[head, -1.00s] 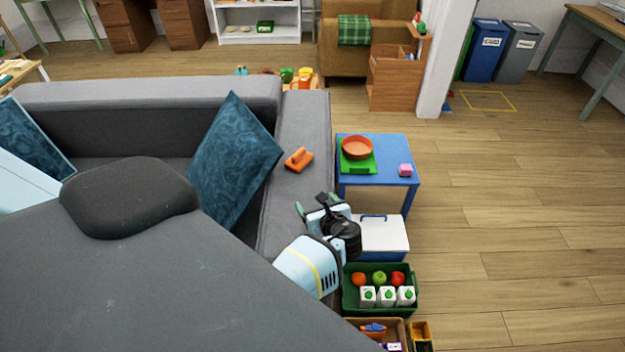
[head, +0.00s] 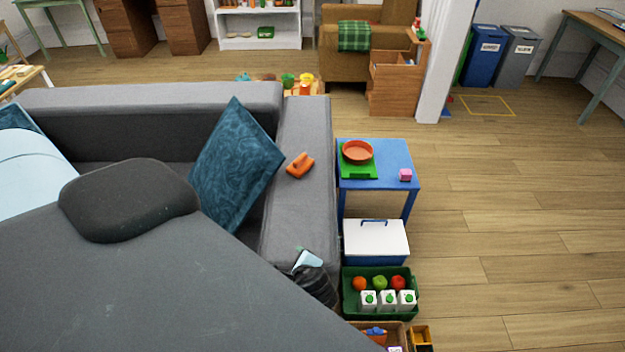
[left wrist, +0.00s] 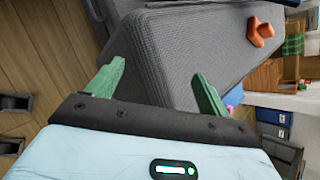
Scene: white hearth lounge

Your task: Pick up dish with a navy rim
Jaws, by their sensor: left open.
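I cannot make out a dish with a navy rim in either view. The only dish-like thing is a round orange bowl (head: 357,151) on a green base (head: 350,171), on the blue side table (head: 400,158); no navy shows on its rim. My left gripper (head: 302,253) is low beside the front of the grey sofa's right arm, well short of the bowl, and partly hidden. In the left wrist view, its green fingers (left wrist: 158,75) stand apart with nothing between them, facing the grey sofa fabric. My right gripper is not in view.
An orange handled object (head: 300,165) lies on the sofa arm (head: 305,215). A pink block (head: 405,175) sits on the side table. A white-lidded box (head: 376,240) and green crate (head: 348,310) with fruit and cartons stand nearer. The wood floor (head: 500,230) on the right is clear.

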